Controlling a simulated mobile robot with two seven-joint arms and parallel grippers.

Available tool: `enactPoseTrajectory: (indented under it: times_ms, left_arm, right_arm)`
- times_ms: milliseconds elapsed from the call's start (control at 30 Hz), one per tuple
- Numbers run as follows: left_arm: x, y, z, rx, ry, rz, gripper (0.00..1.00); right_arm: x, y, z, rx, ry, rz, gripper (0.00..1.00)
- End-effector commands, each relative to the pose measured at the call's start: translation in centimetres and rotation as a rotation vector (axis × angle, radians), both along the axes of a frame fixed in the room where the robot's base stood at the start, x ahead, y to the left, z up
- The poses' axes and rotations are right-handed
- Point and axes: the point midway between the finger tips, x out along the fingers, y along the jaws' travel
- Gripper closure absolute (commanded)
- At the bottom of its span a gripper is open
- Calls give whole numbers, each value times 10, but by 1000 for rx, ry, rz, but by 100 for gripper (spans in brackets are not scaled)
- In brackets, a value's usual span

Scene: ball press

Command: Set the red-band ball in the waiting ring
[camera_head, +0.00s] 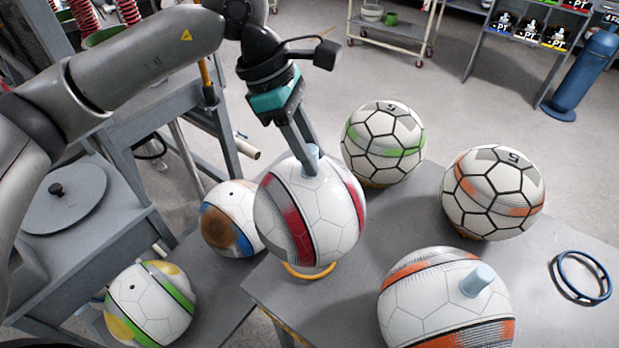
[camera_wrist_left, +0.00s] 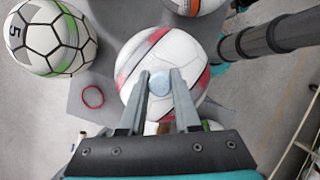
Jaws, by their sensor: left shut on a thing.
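The red-band ball (camera_head: 309,215) is white with crimson bands and a pale blue peg on top. My left gripper (camera_head: 308,160) is shut on this peg from above, and the ball hangs below the fingers. In the left wrist view the ball (camera_wrist_left: 185,55) shows beyond the fingers, the peg (camera_wrist_left: 160,83) between them. A yellow-orange ring (camera_head: 307,271) shows under the ball at the table's edge; I cannot tell whether they touch. A red ring (camera_wrist_left: 93,97) lies on the table beside the ball in the wrist view. I cannot tell which ring is the waiting ring. My right gripper is not seen.
A green-band ball (camera_head: 383,140) and an orange-band ball (camera_head: 492,190) stand behind and right. A pegged orange ball (camera_head: 440,315) is in front. A blue ring (camera_head: 583,277) lies at right. A blue-brown ball (camera_head: 230,225) and a green-yellow ball (camera_head: 150,310) are at left.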

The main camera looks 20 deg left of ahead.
Motion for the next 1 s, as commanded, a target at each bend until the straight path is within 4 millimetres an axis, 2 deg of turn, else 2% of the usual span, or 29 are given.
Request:
enactPoseTrajectory:
  times_ms: [100, 333, 567, 1000]
  left_arm:
    - [0, 0, -17, -1, 0, 1, 100]
    - [0, 0, -33, -1, -1, 1, 100]
    - [0, 0, -65, -1, 0, 1, 100]
    - [1, 0, -72, -2, -3, 0, 100]
  right_arm:
    - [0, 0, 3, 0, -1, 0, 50]
    - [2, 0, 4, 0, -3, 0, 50]
    - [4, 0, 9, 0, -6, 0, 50]
    - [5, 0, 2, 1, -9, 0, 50]
